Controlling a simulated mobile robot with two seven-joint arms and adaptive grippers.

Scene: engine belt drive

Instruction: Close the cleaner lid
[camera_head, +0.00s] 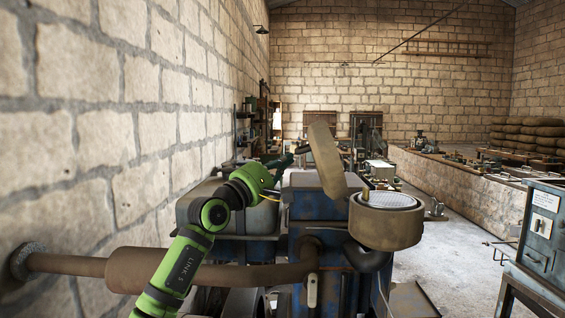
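The air cleaner (386,229) is a round tan housing on the engine's right side. Its top is uncovered and a pale round filter (387,200) shows inside. The cleaner lid (326,161) is a tan disc standing open, nearly upright and tilted, at the left of the housing. My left arm comes in from the lower left. My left gripper (299,150) is dark and small, close to the lid's left, back side. Whether it touches the lid and how its fingers stand cannot be made out. My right gripper is not in view.
The blue engine (305,204) stands under the lid and cleaner. A rusty exhaust pipe (225,276) runs from the wall to the engine, beneath my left arm. The stone wall (110,120) is close on the left.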

